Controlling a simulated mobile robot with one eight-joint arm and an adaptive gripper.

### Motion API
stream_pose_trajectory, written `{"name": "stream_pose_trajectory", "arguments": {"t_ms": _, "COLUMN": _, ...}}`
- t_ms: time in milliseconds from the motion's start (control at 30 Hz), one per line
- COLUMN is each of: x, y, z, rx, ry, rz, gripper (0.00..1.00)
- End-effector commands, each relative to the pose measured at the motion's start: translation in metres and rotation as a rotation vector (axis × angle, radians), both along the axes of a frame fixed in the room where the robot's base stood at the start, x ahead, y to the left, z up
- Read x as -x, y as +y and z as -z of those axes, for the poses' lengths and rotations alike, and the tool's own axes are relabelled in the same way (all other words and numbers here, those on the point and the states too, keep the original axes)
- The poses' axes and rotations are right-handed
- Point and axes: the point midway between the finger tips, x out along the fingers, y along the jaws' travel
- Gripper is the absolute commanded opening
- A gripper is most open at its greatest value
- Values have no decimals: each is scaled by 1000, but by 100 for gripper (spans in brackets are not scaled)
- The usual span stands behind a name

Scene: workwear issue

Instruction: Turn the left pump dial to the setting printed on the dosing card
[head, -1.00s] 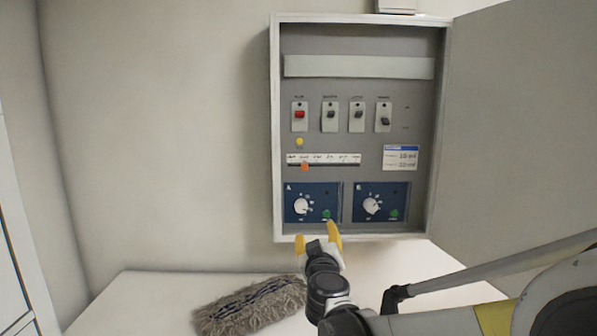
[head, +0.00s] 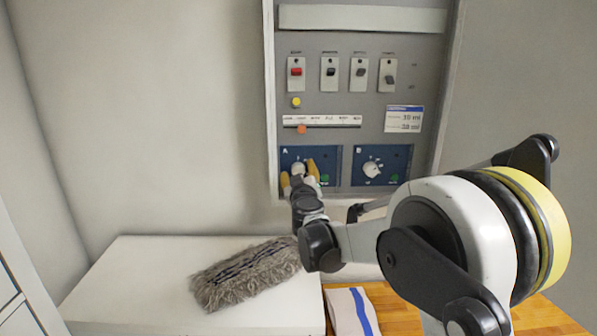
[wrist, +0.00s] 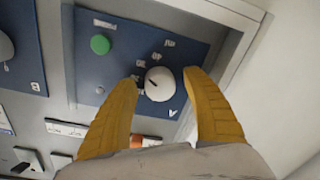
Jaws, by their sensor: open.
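The left pump dial (head: 298,168) is a white knob on a blue panel marked A. In the wrist view the same knob (wrist: 159,84) shows a dark pointer mark, with small printed figures around it that I cannot read. My gripper (head: 299,176) is open, its yellow fingers on either side of the left dial; in the wrist view the fingertips (wrist: 163,76) flank the knob with gaps visible. The dosing card (head: 403,119) is white with a blue header, at the right inside the cabinet. Its two lines appear to end in 10 ml and 20 ml, blurred.
The right dial (head: 372,169) sits on panel B beside it. Several switches (head: 296,72), a yellow button (head: 296,102) and a slider strip with an orange marker (head: 302,129) are above. A grey fluffy duster (head: 245,272) lies on a white surface below; a blue-striped cloth (head: 352,312) lies on wood.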

Motion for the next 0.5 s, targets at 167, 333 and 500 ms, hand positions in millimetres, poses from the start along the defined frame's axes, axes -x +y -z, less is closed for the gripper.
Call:
{"name": "stream_pose_trajectory", "arguments": {"t_ms": 167, "x": -1, "y": 0, "z": 0, "rx": 0, "ry": 0, "rz": 0, "gripper": 58}}
{"name": "stream_pose_trajectory", "arguments": {"t_ms": 333, "x": -1, "y": 0, "z": 0, "rx": 0, "ry": 0, "rz": 0, "gripper": 29}}
{"name": "stream_pose_trajectory", "arguments": {"t_ms": 500, "x": -1, "y": 0, "z": 0, "rx": 0, "ry": 0, "rz": 0, "gripper": 4}}
